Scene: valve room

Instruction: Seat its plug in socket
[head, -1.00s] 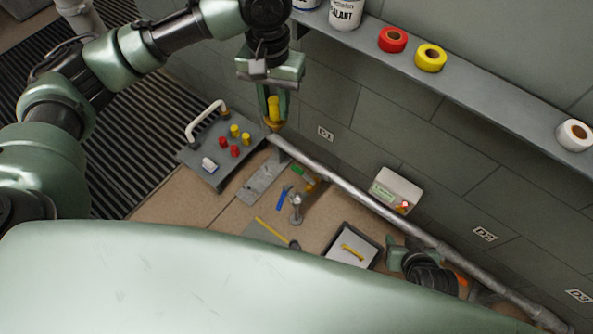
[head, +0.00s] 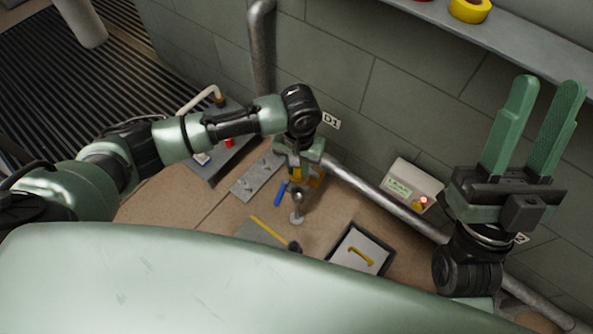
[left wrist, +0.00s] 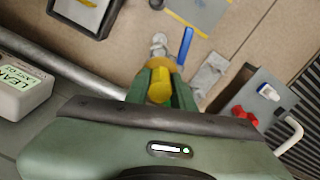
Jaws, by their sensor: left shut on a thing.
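My left gripper (head: 297,172) is shut on a yellow plug (left wrist: 160,86), which shows between the green fingers in the left wrist view. In the head view it is low, beside a small metal post with a round foot (head: 297,216), and the wrist partly covers the plug. A grey plate with small marks (head: 256,178) lies left of the gripper; it also shows in the left wrist view (left wrist: 209,76). I cannot make out which part is the socket, nor whether the plug touches anything. My right gripper (head: 547,88) is open and empty, fingers pointing up.
A pipe (head: 375,195) runs along the wall. A blue tool (head: 281,193) lies close by. A grey stand with red plugs (head: 215,160) is left.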

